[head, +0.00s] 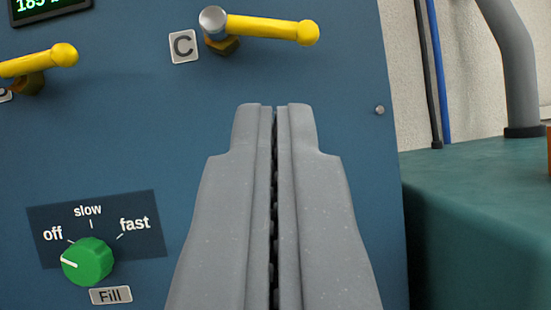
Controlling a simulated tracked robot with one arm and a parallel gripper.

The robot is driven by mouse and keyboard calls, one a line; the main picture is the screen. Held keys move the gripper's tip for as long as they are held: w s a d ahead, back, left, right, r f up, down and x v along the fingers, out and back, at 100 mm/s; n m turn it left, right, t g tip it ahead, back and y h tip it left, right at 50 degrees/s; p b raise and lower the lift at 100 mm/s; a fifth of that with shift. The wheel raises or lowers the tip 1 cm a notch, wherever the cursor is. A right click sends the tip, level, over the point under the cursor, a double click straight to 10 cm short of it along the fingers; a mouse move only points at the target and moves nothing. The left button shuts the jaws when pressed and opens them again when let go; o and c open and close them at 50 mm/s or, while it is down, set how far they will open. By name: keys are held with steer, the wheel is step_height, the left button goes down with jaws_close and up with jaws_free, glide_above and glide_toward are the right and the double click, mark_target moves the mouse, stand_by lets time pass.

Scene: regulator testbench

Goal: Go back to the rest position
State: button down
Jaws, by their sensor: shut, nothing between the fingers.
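My gripper (274,106) is in the lower middle of the head view, pointing at the blue panel (150,140). Its two grey fingers are together with only a thin dark seam between them, and they hold nothing. Above the fingertips is a yellow lever valve (270,28) with a label C (183,46); its handle lies nearly level, pointing right. The fingertips appear below this lever and apart from it in the picture; the depth to the panel is hard to tell.
A second yellow lever (40,60) is at the left edge. A green Fill knob (88,261) is at lower left, its mark towards off. A display (45,7) is cut off at top left. Right of the panel are a teal surface (480,190), a grey pipe (515,60) and cables (437,70).

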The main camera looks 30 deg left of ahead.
stand_by(0.4)
steer(key=s+d+r+m+g+h, duration=0.1)
steer(key=s+d+r+h, duration=0.1)
steer(key=d+r+h, duration=0.6)
steer(key=s+d+r+m+g+h, duration=0.15)
steer(key=d+r, duration=0.35)
steer(key=r, duration=0.7)
steer(key=s+d+r+g+h, duration=0.1)
steer(key=s+r, duration=0.3)
steer(key=s, duration=0.6)
steer(key=s+d+r+g, duration=0.3)
steer(key=s+d+r, duration=0.1)
steer(key=s, duration=0.6)
steer(key=shift+s+d+r+m+h, duration=0.15)
steer(key=shift+d+r+m+h, duration=0.2)
steer(key=shift+r, duration=0.15)
